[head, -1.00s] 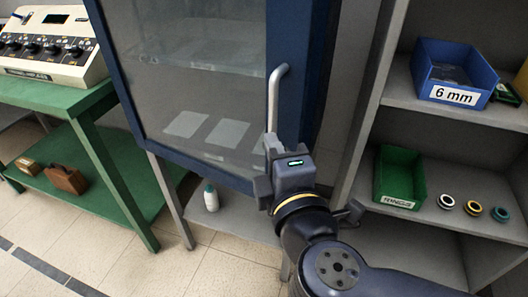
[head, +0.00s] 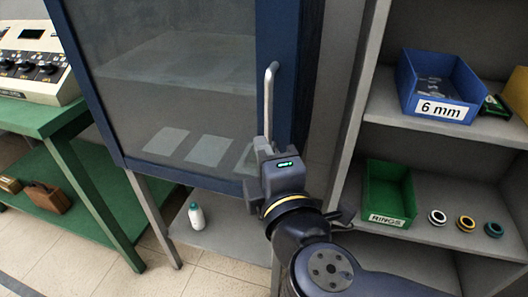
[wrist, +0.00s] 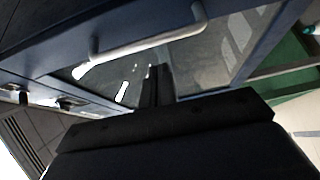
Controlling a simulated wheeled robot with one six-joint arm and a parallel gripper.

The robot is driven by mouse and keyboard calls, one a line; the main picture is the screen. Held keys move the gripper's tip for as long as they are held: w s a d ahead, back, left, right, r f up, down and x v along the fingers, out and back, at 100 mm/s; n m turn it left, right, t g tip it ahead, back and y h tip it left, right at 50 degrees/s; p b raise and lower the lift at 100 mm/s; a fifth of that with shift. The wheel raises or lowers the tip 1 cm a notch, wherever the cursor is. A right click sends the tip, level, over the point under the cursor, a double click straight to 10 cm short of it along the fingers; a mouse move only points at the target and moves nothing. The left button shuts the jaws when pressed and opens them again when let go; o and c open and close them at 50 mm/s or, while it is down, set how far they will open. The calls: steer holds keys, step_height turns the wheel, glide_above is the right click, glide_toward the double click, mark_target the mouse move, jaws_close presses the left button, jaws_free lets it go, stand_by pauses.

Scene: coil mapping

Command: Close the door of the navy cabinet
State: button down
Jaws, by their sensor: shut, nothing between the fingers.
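The navy cabinet's glass door (head: 180,95) has a navy frame and fills the upper left of the head view. Its grey bar handle (head: 268,100) stands upright near the right edge and also shows in the wrist view (wrist: 150,42). The door looks nearly in line with the cabinet body (head: 311,80); I cannot tell whether a gap remains. My gripper (head: 263,146) is shut and empty, just below the handle's lower end, in front of the door's lower right corner. Its dark fingers (wrist: 155,88) point at the door in the wrist view. Contact is unclear.
A grey shelf unit on the right holds a blue "6 mm" bin (head: 438,88), a green "RINGS" bin (head: 388,194) and several rings. A green bench (head: 85,180) with a control box is on the left. A white bottle (head: 196,216) stands below the cabinet.

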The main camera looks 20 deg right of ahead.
step_height(320, 180, up, 10)
steer(key=p, duration=0.2)
steer(key=shift+f+p, duration=0.2)
steer(key=shift+p, duration=0.15)
steer(key=shift+f, duration=0.1)
step_height(320, 180, down, 10)
steer(key=s+a+b, duration=0.1)
steer(key=b, duration=0.1)
steer(key=shift+a+b, duration=0.25)
steer(key=shift+b, duration=0.1)
